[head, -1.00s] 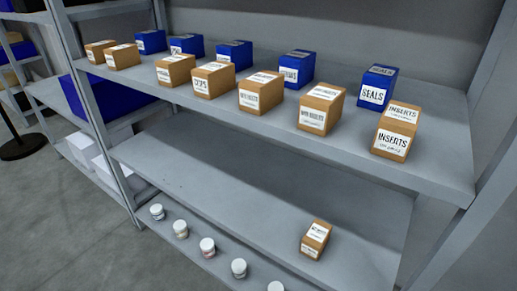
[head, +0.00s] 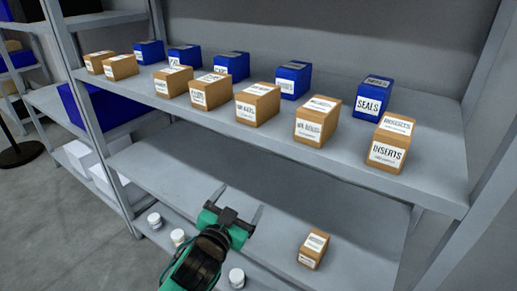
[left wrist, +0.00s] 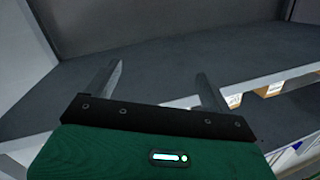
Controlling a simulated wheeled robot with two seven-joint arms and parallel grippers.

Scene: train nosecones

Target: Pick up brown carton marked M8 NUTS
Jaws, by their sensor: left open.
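Several brown cartons with white labels stand in a row along the front of the upper shelf. One brown carton (head: 257,104) near the row's middle and the brown carton (head: 316,121) to its right carry small print; I cannot tell surely which reads M8 NUTS. A lone brown carton (head: 313,250) sits on the shelf below, its label unreadable. My left gripper (head: 242,198) is open and empty, in front of the lower shelf, left of the lone carton and below the upper row. It also shows open in the left wrist view (left wrist: 159,69). My right gripper is out of view.
Blue boxes, one marked SEALS (head: 372,98), stand behind the brown row. A brown INSERTS carton (head: 390,145) ends the row at right. White-lidded jars (head: 154,221) stand on the lowest shelf. The upper shelf edge overhangs the mostly bare middle shelf (head: 160,160).

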